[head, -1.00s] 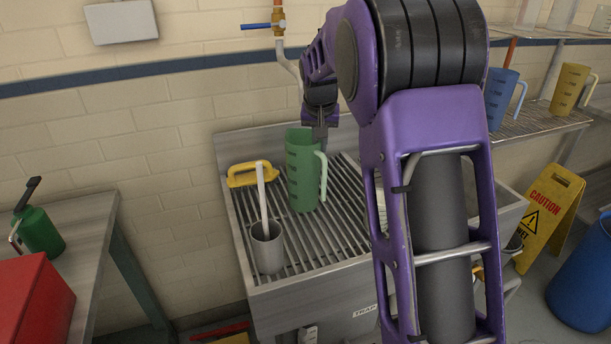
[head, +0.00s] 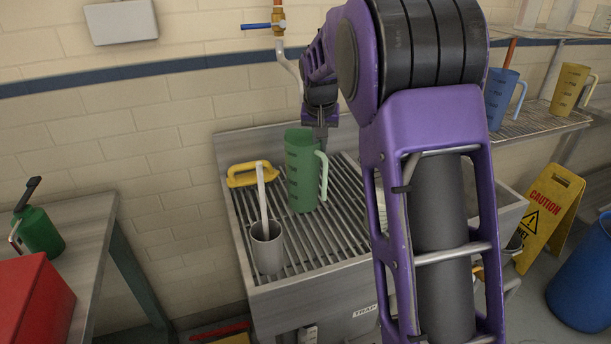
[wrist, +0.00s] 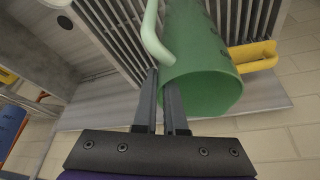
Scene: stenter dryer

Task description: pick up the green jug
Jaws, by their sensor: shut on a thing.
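The green jug (head: 302,172) stands upright on the slatted drain rack (head: 335,235) of the steel sink, its pale green handle towards the right. In the wrist view the jug (wrist: 200,60) shows its open rim close to the fingers. My gripper (head: 321,136) is at the jug's upper right side, near the rim and the top of the handle. In the wrist view my gripper (wrist: 162,88) is shut on the jug by its rim, one finger at the inside edge. The exact contact is partly hidden.
A blue jug (head: 500,98) and a yellow jug (head: 571,88) are on the right shelf. The wall is close behind.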

